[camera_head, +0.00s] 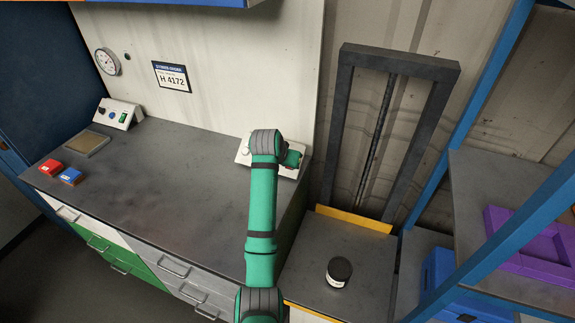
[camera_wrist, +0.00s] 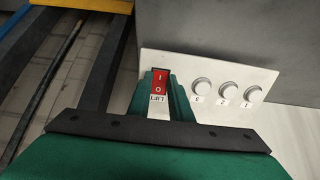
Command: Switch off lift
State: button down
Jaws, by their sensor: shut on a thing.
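The red lift switch (camera_wrist: 159,82) shows in the wrist view, marked "I" and "O", with a "LIFT" label below it. It sits on a white panel (camera_wrist: 225,72) beside several round white knobs. My gripper (camera_wrist: 161,95) is at the switch, with its green fingers close on either side, shut on it. Which side of the switch is pressed, I cannot tell. In the head view the panel (camera_head: 243,153) is at the bench's right back corner, partly hidden by my arm, and the switch is hidden.
The lift platform (camera_head: 317,255) is right of the bench (camera_head: 150,190), with a dark jar (camera_head: 339,272) on it and a grey frame (camera_head: 345,125) behind. A blue-framed shelf (camera_head: 500,185) stands at right.

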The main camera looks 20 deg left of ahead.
jog(key=shift+w+r+g, duration=0.15)
jog(key=shift+g, duration=0.45)
jog(key=c, duration=1.6)
grip_release()
jog(key=shift+r, duration=0.15)
jog(key=v, duration=1)
jog(key=shift+s+r, duration=0.2)
